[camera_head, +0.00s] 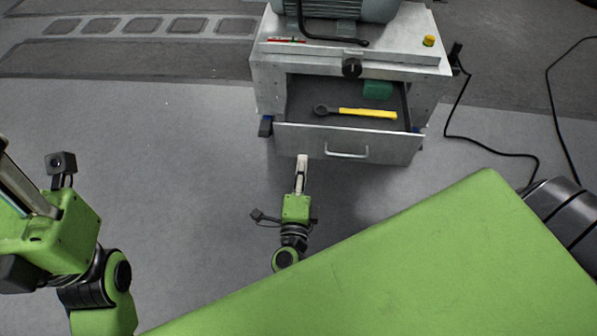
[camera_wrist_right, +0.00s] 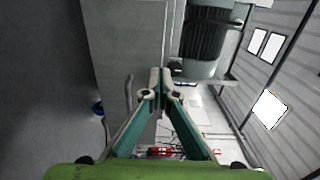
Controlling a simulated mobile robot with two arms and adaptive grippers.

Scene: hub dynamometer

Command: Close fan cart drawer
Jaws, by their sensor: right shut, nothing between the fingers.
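The fan cart (camera_head: 350,62) stands at the top centre of the head view. Its drawer (camera_head: 285,138) is pulled out, showing a yellow-handled tool (camera_head: 365,112) and a green item (camera_head: 377,89) inside. A bar handle (camera_head: 347,154) is on the drawer front. My right gripper (camera_head: 302,162) is shut and empty, its tips at the drawer front left of the handle; contact cannot be told. In the right wrist view, its closed tips (camera_wrist_right: 161,75) are beside the handle (camera_wrist_right: 129,92). My left gripper (camera_head: 18,188) is partly cut off at the left edge.
A grey motor (camera_head: 345,8) sits on the cart top, with a yellow button (camera_head: 429,40) at its right. A black cable (camera_head: 490,148) runs over the floor right of the cart. The floor left of the cart is clear.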

